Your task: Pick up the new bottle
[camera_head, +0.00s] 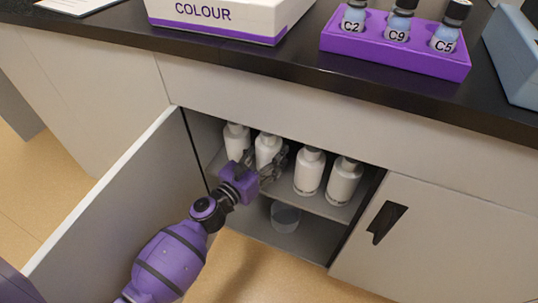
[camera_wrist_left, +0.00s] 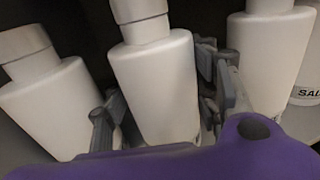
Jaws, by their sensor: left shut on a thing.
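Several white bottles stand in a row on the shelf inside the open cupboard. My left gripper (camera_head: 268,166) reaches into the cupboard and is shut on the second white bottle from the left (camera_head: 267,147). In the left wrist view this bottle (camera_wrist_left: 155,80) stands between the two grey fingers of the gripper (camera_wrist_left: 165,115), upright with a white cap. No label shows on its visible side. I cannot tell whether it is clear of the shelf. My right gripper is not in view.
Neighbouring bottles stand close on the left (camera_head: 236,138) and right (camera_head: 309,172). The rightmost bottle (camera_wrist_left: 307,80) has a partly visible label, "SAL". The open door (camera_head: 120,210) is left of my arm. A clear container (camera_head: 285,217) sits below the shelf. A purple rack (camera_head: 395,50) stands on the counter.

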